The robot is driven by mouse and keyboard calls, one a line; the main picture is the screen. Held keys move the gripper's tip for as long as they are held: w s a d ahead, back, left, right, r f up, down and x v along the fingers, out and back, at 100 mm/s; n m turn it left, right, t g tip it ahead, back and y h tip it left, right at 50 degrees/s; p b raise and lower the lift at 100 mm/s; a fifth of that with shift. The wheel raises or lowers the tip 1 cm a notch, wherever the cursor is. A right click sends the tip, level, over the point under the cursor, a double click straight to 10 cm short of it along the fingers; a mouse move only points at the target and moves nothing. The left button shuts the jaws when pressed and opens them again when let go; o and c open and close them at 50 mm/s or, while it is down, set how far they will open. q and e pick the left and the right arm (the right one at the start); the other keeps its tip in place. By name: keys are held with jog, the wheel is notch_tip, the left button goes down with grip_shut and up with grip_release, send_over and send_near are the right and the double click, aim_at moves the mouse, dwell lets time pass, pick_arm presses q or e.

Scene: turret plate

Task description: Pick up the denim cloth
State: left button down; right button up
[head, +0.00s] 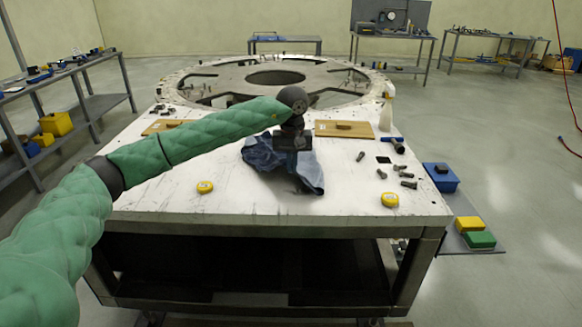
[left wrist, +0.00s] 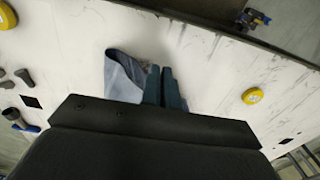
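The denim cloth (head: 262,155) lies crumpled in blue folds on the white tabletop, near the middle. One flap (head: 312,175) spreads toward the front right. My left gripper (head: 298,172) points down over the cloth and hides its middle part. In the left wrist view, its two dark fingers (left wrist: 162,82) are close together, with the pale blue cloth (left wrist: 122,78) against them, mostly on the left. The fingers look shut on a fold, though the exact contact is hidden. My right gripper is in neither view.
Yellow tape measures sit front left (head: 205,187) and front right (head: 390,200). Several bolts (head: 381,173) and a blue-and-black tool (head: 393,145) lie at right. A wooden board (head: 344,129) and the large ring plate (head: 225,79) are behind. The front middle is clear.

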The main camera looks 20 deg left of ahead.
pick_arm(q)
notch_tip(320, 180, up, 44)
jog(key=p, duration=1.5)
